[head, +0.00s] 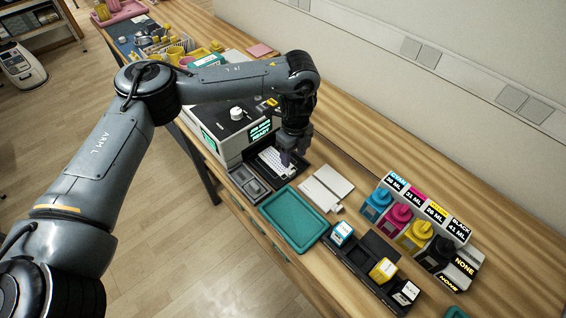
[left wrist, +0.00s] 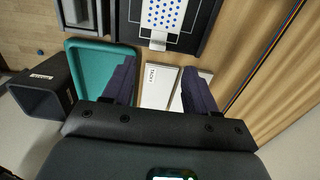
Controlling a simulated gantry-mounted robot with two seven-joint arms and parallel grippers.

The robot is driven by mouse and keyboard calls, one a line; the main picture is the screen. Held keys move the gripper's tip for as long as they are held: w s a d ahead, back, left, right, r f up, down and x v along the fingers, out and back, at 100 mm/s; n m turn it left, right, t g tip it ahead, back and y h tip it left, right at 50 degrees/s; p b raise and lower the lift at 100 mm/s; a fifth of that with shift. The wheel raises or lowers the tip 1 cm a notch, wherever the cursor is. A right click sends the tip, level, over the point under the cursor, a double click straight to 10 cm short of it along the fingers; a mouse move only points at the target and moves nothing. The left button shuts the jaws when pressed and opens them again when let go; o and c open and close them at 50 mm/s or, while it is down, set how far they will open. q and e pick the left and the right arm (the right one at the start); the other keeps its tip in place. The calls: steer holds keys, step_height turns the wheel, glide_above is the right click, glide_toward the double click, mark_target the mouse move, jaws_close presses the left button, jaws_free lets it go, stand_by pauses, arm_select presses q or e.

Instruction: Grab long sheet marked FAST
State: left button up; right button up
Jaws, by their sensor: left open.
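Two white stacks of sheets (head: 326,187) lie side by side on the bench, right of the black press bed. In the left wrist view, the left-hand white stack (left wrist: 160,92) carries a small printed label, too small to read for certain; I cannot make out the word FAST. The right-hand white stack (left wrist: 205,76) is partly hidden by a finger. My left gripper (head: 291,157) points down near the press bed, left of the stacks in the head view. Its fingers (left wrist: 157,82) are apart with nothing held. My right gripper does not show.
A white sheet with blue dots (left wrist: 165,14) lies on the press bed. A teal tray (head: 294,219) lies in front of the stacks. Ink bottles (head: 398,216) and a black cartridge rack (head: 358,262) stand to the right. The press machine (head: 225,128) is on the left.

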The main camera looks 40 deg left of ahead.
mark_target(292, 172)
arm_select(q)
step_height(292, 172, down, 2)
steer(key=shift+f, duration=0.25)
steer(key=shift+s+f, duration=0.1)
steer(key=shift+f, duration=0.15)
steer(key=shift+s+f+p, duration=0.1)
steer(key=shift+f+p, duration=0.85)
steer(key=shift+f, duration=1.4)
jaws_close()
